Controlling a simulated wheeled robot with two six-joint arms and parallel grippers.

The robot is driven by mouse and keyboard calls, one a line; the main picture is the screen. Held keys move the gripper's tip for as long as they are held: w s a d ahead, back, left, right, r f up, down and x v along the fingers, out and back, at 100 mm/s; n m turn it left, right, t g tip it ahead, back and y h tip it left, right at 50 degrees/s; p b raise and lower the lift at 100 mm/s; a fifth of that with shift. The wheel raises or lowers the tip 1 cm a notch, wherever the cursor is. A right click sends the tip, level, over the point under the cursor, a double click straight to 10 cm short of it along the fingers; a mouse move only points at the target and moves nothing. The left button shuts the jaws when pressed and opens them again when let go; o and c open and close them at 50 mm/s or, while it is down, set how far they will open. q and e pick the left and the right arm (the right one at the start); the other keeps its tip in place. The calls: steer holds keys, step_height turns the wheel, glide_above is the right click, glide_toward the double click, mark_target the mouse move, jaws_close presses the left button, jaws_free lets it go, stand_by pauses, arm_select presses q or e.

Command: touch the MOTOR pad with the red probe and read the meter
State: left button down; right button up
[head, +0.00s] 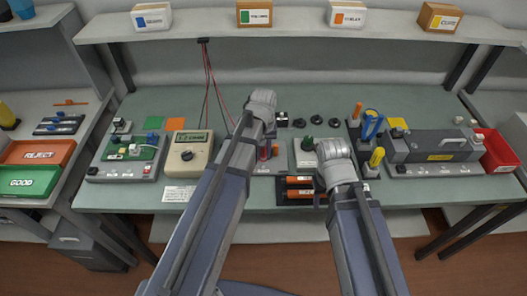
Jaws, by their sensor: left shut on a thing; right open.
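My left gripper (269,133) is mostly hidden behind its own wrist, over the middle of the bench. It is shut on what seems to be the red probe; a small red piece (275,150) shows just below it. Thin red leads (212,85) hang from a dark bracket under the shelf and run down behind my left arm. The beige meter (188,152) stands left of that arm; its greenish display is too small to read. My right gripper (322,192) is open, largely hidden by its wrist, near the front middle. I cannot make out the MOTOR pad's label.
A grey fixture with a green board (133,150) stands left of the meter. A grey cartridge on a base (437,147) stands at right, beside a red bin (496,150). Tool holders with blue and yellow handles (372,122) stand close right of my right arm. Bins sit far left.

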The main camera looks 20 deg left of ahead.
arm_select(q)
steer(key=shift+r+p, duration=1.75)
steer(key=shift+r, duration=0.25)
